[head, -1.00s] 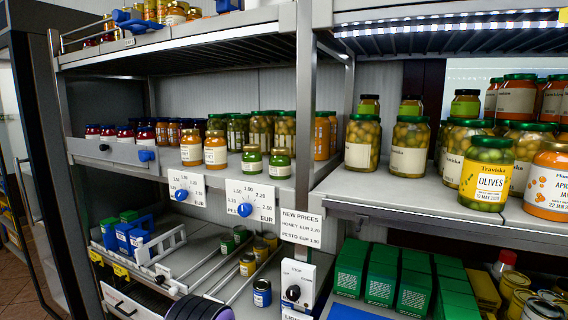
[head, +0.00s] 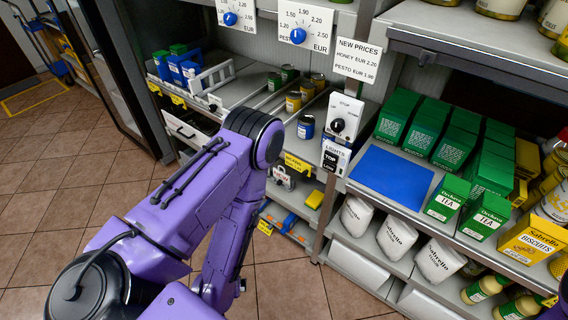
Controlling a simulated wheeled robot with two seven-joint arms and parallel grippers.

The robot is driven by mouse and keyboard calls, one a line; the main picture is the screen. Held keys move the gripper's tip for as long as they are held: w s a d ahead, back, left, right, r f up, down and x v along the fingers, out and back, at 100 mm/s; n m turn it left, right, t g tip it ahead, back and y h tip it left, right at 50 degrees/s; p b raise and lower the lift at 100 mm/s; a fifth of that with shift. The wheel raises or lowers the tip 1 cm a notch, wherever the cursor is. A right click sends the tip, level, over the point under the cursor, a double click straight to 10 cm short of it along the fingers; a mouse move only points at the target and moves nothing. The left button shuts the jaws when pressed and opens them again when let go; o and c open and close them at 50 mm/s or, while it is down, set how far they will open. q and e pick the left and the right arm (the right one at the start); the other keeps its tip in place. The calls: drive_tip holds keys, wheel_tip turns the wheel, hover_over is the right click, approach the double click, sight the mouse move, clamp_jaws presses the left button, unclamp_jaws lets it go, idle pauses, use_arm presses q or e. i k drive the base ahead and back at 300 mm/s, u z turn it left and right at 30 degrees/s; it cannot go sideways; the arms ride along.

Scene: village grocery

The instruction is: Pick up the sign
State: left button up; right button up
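A white sign reading NEW PRICES, HONEY EUR 2.20, PESTO EUR 1.90 (head: 358,61) hangs upright at the shelf post in the head view. Two price dial plates, one at upper left (head: 236,13) and one beside the sign (head: 303,25), carry blue knobs. A LIGHTS label plate (head: 334,158) is lower on the post. I cannot tell whether the task means the NEW PRICES sign or another. My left arm is bent across the lower left, with its forearm pointing down. Neither gripper is in view.
A blue mat (head: 392,177) lies on the right shelf beside green tea boxes (head: 447,196). White sacks (head: 397,235) stand below. A STOP dial box (head: 343,115) is on the post. Jars and tins (head: 306,126) stand on the middle shelf.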

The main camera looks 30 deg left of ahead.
sight(282, 178)
drive_tip(key=k, duration=0.5)
drive_tip(key=u, duration=1.65)
drive_tip(key=i, duration=1.45)
drive_tip(key=z, duration=1.75)
